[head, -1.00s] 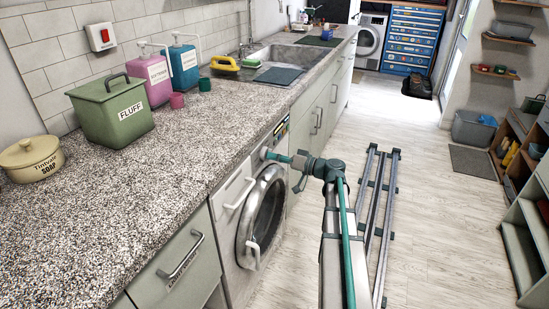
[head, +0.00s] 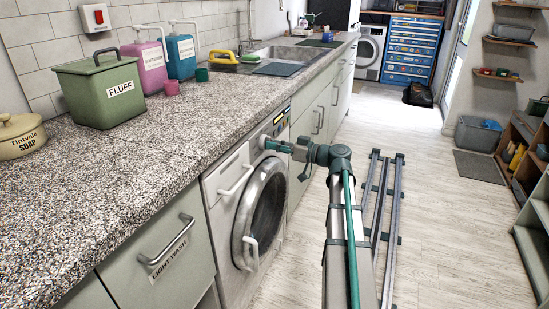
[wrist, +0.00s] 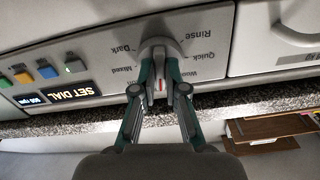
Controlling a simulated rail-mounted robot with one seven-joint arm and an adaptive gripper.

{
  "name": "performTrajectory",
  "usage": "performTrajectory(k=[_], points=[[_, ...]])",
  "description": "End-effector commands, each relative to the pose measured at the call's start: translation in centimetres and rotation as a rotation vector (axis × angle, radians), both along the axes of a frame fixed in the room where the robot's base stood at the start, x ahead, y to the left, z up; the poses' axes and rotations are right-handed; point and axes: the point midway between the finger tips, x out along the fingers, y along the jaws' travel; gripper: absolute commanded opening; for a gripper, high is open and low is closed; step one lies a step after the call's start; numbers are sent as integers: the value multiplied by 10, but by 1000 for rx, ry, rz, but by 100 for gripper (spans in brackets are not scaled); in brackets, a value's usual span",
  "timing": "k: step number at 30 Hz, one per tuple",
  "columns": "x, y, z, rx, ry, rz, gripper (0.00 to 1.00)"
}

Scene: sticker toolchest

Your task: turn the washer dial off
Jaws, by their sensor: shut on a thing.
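The silver front-loading washer (head: 215,190) stands under the counter with its round door closed. My gripper (head: 268,146) reaches its upper front panel. In the wrist view, which is upside down, the grey washer dial (wrist: 160,48) sits between the two green-backed fingers of my gripper (wrist: 160,88), which are shut on its grip. A small red mark shows on the dial between the fingertips. Labels around it read Rinse, Quick, Mixed and Dark; others are partly hidden. The washer's display (wrist: 62,95) reads "SET DIAL" and "800 rpm".
Coloured buttons (wrist: 47,69) lie beside the display. A handle (head: 236,180) and the door handle (head: 250,252) stick out below the dial. The speckled counter (head: 130,165) overhangs the washer. Floor rails (head: 385,200) run at the right, with open floor beyond.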

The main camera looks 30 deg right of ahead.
Motion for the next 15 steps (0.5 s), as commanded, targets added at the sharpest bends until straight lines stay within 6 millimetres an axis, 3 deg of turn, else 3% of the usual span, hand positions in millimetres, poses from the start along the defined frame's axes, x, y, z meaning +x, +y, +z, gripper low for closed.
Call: performTrajectory(k=[1,15], points=[[0,0,-6,-23,-18,0,0],[0,0,-1,-118,-98,1,0]])
